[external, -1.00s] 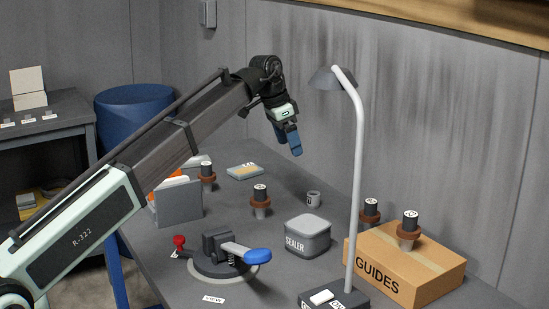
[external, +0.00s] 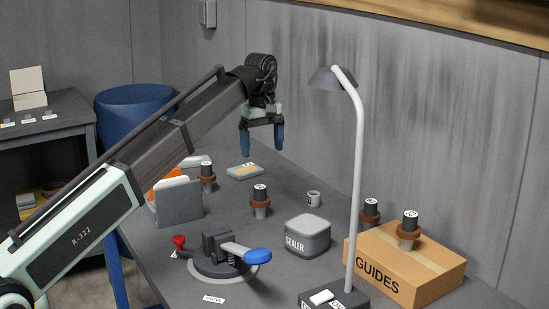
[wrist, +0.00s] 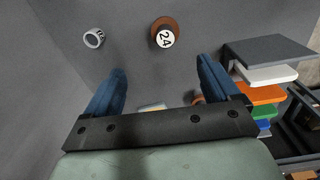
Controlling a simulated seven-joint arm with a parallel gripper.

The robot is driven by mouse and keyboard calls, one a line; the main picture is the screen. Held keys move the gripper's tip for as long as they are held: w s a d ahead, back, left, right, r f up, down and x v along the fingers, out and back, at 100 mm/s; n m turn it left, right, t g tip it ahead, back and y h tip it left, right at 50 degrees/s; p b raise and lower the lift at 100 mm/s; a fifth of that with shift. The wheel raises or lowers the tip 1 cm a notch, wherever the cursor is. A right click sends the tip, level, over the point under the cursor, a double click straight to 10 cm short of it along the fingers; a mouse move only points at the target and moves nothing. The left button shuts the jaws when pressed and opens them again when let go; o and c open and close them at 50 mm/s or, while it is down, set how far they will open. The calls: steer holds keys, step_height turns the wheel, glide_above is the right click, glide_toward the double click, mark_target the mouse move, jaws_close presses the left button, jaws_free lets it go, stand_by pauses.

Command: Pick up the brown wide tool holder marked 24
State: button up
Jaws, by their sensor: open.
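The brown tool holder marked 24 (wrist: 165,33) shows in the wrist view at the top centre, with a brown ring and a white disc reading 24. My gripper (external: 262,152) is open and empty, fingers pointing down, above the table and apart from the holder. In the wrist view the holder lies beyond my blue fingertips (wrist: 160,67).
A similar holder (external: 207,176) stands beside the grey file rack (external: 179,204). Others stand by the GUIDES box (external: 402,270), one on top. A SEALER tin (external: 307,237), a clamp with a blue handle (external: 257,255) and a tall lamp (external: 357,180) occupy the front and right.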

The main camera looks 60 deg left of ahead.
mark_target(260, 187)
steer(key=f+n, duration=0.1)
steer(key=f, duration=0.2)
steer(key=f+n, duration=0.3)
steer(key=f, duration=0.2)
steer(key=shift+s+f+n, duration=0.25)
steer(key=shift+f+n, duration=0.05)
steer(key=shift+s+f, duration=0.15)
steer(key=shift+f, duration=2.45)
steer(key=c, duration=1.5)
steer(key=shift+o, duration=0.2)
